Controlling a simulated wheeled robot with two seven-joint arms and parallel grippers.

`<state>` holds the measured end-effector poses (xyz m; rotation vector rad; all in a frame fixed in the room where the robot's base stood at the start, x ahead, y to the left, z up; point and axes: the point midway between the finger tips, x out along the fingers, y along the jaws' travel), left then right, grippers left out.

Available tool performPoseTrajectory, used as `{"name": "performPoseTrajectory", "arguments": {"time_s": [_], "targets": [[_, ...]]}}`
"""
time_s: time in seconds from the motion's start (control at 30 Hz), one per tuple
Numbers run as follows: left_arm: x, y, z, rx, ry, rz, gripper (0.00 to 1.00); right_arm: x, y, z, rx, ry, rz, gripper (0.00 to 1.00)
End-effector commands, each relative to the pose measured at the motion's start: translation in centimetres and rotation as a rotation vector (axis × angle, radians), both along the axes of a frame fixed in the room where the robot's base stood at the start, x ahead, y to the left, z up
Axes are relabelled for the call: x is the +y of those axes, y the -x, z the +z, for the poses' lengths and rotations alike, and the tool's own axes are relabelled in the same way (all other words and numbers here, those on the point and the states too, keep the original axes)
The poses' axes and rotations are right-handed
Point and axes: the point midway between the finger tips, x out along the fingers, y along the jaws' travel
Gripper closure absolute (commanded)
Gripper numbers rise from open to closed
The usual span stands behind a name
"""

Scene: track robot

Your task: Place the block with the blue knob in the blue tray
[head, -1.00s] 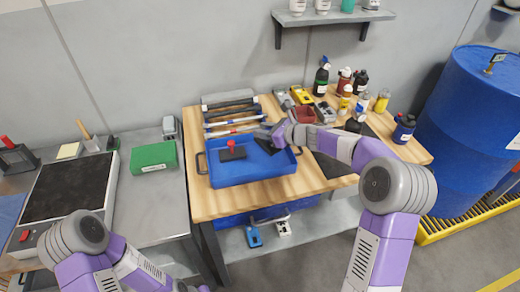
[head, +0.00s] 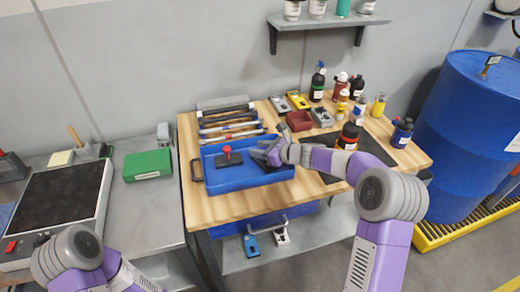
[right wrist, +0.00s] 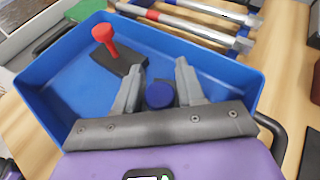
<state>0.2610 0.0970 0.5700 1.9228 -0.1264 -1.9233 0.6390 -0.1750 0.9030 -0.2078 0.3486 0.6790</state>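The blue tray (head: 240,183) sits on the wooden workbench in the head view. It fills much of the right wrist view (right wrist: 60,85). The blue knob (right wrist: 159,95) shows between the fingers of my right gripper (right wrist: 160,84). Its dark block is mostly hidden under the knob and behind the fingers, inside the tray outline. The fingers stand apart with small gaps beside the knob. In the head view my right gripper (head: 262,156) is over the right part of the tray. A black block with a red knob (head: 227,153) stands in the tray's left part. My left gripper is out of view.
Several long-handled tools (head: 230,125) lie behind the tray. A red bin (head: 299,121), small cases and bottles stand to the right on the bench. A green box (head: 148,165) is on the left table. A blue drum (head: 465,130) stands at the far right.

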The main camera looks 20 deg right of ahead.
Motion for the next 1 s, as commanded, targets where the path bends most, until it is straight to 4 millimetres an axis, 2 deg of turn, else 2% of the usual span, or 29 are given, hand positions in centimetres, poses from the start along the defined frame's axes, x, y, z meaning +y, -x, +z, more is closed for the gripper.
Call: {"name": "performPoseTrajectory", "arguments": {"time_s": [0.03,0.1,0.5,1.0], "targets": [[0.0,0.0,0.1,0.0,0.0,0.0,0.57,0.0,0.0,0.1,-0.001,-0.001,0.0,0.53],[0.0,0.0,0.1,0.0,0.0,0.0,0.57,0.0,0.0,0.1,-0.001,0.0,-0.001,0.44],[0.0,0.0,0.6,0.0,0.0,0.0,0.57,-0.3,0.2,0.7,-0.001,0.0,-0.002,0.44],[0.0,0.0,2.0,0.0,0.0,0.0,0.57,-6.0,7.4,4.4,-0.001,0.001,-0.003,0.44]]}}
